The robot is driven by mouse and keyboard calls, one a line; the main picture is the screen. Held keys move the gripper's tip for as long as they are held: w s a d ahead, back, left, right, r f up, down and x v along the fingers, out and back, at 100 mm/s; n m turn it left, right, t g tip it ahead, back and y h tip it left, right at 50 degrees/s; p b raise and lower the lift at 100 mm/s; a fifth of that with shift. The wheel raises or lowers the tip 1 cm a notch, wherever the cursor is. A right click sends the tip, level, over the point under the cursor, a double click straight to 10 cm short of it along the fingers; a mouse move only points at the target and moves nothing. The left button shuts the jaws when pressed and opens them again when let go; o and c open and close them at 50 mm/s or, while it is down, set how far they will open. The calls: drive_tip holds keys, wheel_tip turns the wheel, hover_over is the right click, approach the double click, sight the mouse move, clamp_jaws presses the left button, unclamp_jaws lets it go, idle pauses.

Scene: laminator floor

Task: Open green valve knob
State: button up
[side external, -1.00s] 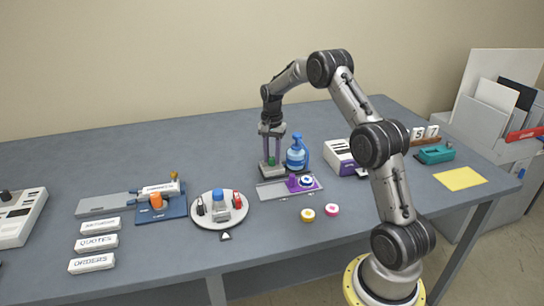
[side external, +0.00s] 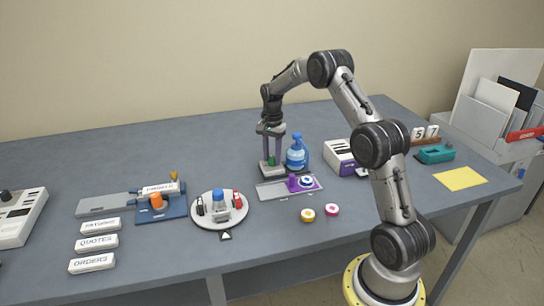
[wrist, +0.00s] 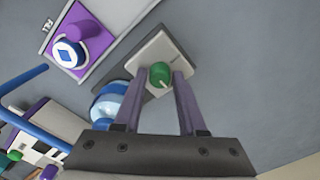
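The green valve knob (wrist: 160,73) has a pale pointer mark and sits on a light grey plate (wrist: 168,48) in the wrist view. It also shows small in the side view (side external: 271,160), low between the fingers. My gripper (side external: 271,161) points straight down over it. In the wrist view, the two purple-grey fingers of my gripper (wrist: 161,75) lie on opposite sides of the knob and appear to touch it. The pointer mark faces toward the palm, slightly right. Part of the plate is hidden behind the fingers.
A blue bottle-shaped tank (side external: 297,153) stands close to the right of my gripper. A purple block with a blue-and-white dial (side external: 306,181) sits on a grey strip in front. A round white tray (side external: 219,222) is further left. The table behind is clear.

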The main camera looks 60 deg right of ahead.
sight(272, 158)
drive_tip(key=shift+o, duration=1.4)
wheel_tip(272, 158, up, 14)
drive_tip(key=shift+f, duration=0.1)
